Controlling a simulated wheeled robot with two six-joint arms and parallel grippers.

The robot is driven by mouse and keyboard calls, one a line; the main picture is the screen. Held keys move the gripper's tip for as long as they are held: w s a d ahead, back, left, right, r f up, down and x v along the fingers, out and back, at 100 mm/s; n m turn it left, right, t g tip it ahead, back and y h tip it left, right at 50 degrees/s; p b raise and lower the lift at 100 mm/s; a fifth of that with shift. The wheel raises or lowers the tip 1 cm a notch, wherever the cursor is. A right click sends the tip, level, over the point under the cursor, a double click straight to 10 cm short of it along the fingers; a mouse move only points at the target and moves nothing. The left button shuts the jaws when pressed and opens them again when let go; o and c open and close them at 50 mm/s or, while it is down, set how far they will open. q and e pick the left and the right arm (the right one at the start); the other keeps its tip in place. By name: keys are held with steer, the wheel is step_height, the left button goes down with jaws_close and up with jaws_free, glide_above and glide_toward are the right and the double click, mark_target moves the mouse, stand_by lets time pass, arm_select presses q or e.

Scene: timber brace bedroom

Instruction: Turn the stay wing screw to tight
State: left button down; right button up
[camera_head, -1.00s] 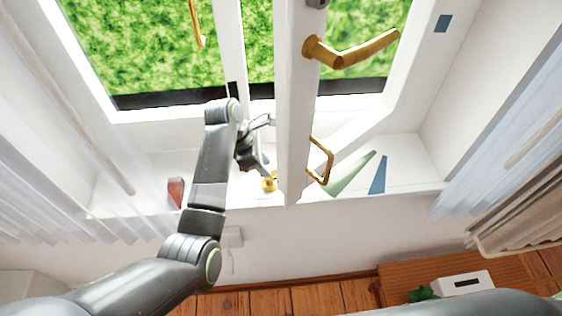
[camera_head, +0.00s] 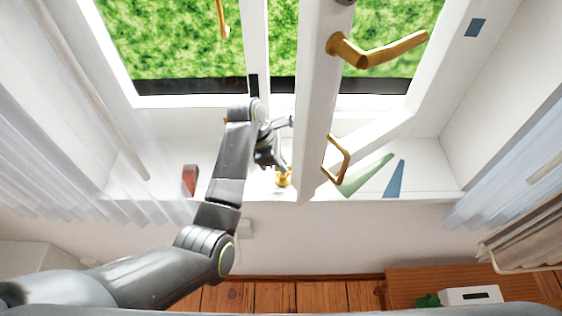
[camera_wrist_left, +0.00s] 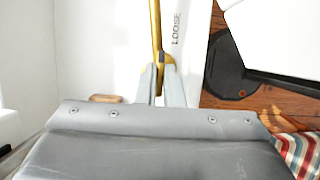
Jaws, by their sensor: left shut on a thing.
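The stay wing screw (camera_head: 283,180) is a small brass piece low at the window, beside the bottom of the open white sash (camera_head: 309,120). My left gripper (camera_head: 279,167) is right at it. In the left wrist view, the left gripper (camera_wrist_left: 160,76) has its two pale fingers closed around the lower end of a narrow brass part (camera_wrist_left: 156,30). The word LOOSE (camera_wrist_left: 176,28) is printed on the white surface just right of it. The exact shape of the gripped end is hidden between the fingers. My right gripper is not in view.
The sash carries a brass lever handle (camera_head: 385,51) and a brass loop (camera_head: 338,160). A red wedge (camera_head: 190,180), a green wedge (camera_head: 365,175) and a blue wedge (camera_head: 395,178) lie on the sill. Sheer curtains (camera_head: 95,150) hang at the left. A white box (camera_head: 470,296) stands below.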

arm_select(q)
steer(key=shift+m+g, duration=0.3)
steer(key=shift+m, duration=0.4)
steer(key=m, duration=0.2)
steer(key=m+g, duration=0.1)
steer(key=m, duration=0.1)
steer(key=shift+w+d+g, duration=0.1)
steer(key=shift+w+g, duration=0.05)
steer(key=shift+g, duration=0.15)
steer(key=m+g+y, duration=0.1)
steer(key=m, duration=0.2)
steer(key=m+y, duration=0.1)
steer(key=m, duration=0.2)
steer(key=shift+w+d+m+g, duration=0.1)
steer(key=shift+d+m+g, duration=0.05)
steer(key=shift+m+g, duration=0.2)
steer(key=m+y, duration=0.1)
steer(key=m, duration=0.1)
steer(key=m+y, duration=0.1)
steer(key=m, duration=0.2)
steer(key=shift+d+f+m+g, duration=0.1)
steer(key=shift+d+m+g, duration=0.05)
steer(key=shift+m+g, duration=0.15)
steer(key=m+y, duration=0.2)
steer(key=m, duration=0.3)
steer(key=shift+d+m, duration=0.15)
steer(key=shift+m, duration=0.2)
steer(key=shift+y, duration=0.3)
